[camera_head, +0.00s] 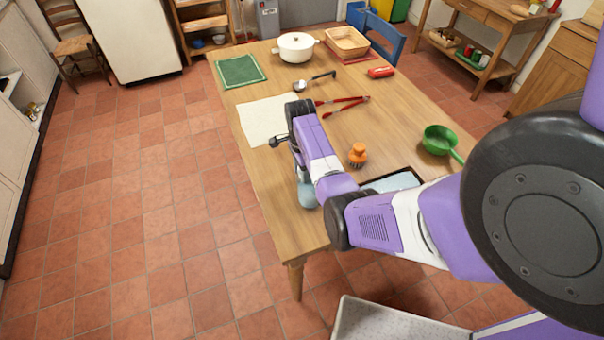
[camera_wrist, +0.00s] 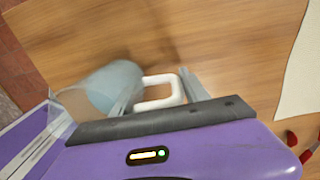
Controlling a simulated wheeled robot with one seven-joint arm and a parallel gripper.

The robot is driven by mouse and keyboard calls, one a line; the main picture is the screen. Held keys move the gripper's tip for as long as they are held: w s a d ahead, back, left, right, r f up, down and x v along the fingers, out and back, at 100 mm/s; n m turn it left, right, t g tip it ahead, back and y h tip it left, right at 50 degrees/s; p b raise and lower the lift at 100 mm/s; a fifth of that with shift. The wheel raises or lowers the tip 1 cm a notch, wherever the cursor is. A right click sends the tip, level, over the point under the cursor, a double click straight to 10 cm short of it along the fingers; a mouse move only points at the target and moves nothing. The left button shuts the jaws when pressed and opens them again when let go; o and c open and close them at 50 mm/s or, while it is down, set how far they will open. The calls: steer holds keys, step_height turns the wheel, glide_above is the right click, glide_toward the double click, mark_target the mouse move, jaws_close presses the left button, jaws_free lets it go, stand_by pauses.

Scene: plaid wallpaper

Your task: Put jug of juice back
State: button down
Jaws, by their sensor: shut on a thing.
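The jug (camera_wrist: 100,88) is pale blue and see-through, with a white handle (camera_wrist: 160,93), at the left of the wrist view. My gripper (camera_wrist: 162,92) is shut on the handle, one finger at each side of it. In the head view the jug's bluish body (camera_head: 307,195) shows near the table's left edge, partly behind my forearm. My gripper is mostly hidden there. I cannot tell whether the jug touches the table or how full it is.
The wooden table (camera_head: 265,190) bears a white cloth (camera_head: 262,122), red tongs (camera_head: 345,103), an orange brush (camera_head: 357,154), a dark-rimmed tray (camera_head: 408,178) and a green strainer (camera_head: 438,140). A white pot (camera_head: 296,48) and a basket (camera_head: 347,40) stand at the far end. Floor at left is clear.

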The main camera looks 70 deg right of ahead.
steer(key=c, duration=0.6)
jaws_free()
steer(key=shift+o, duration=0.2)
step_height(320, 180, up, 12)
steer(key=shift+w+d+r+b, duration=0.1)
steer(key=shift+w+d+b, duration=0.05)
steer(key=shift+b, duration=0.2)
